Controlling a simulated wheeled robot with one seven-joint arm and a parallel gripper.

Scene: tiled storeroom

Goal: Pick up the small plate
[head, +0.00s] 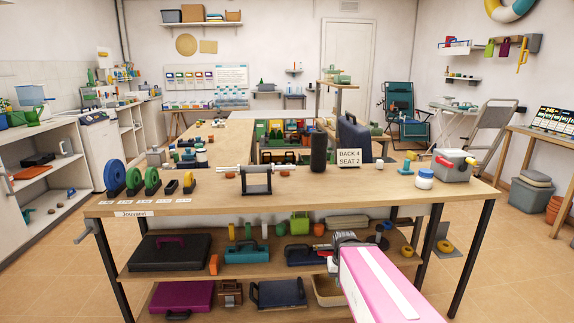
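A row of upright round plates stands at the left end of the near wooden table. From left they are a large blue plate (114,175), a green plate (133,180), another green plate (152,180), a low dark piece (171,187) and a small yellow-and-black piece (189,182). The last two are the smallest, but I cannot tell which one is the small plate. My gripper (346,238) is at the end of my pink arm, low in front of the table's right half, well away from the row. Its fingers are too small and unclear to read.
The near table (310,195) also bears a barbell on a black stand (257,180), a black cylinder (319,151), a sign (348,159), a white jar (425,179) and a grey box (453,165). Cases fill its lower shelves. A crank handle (84,234) juts out at left.

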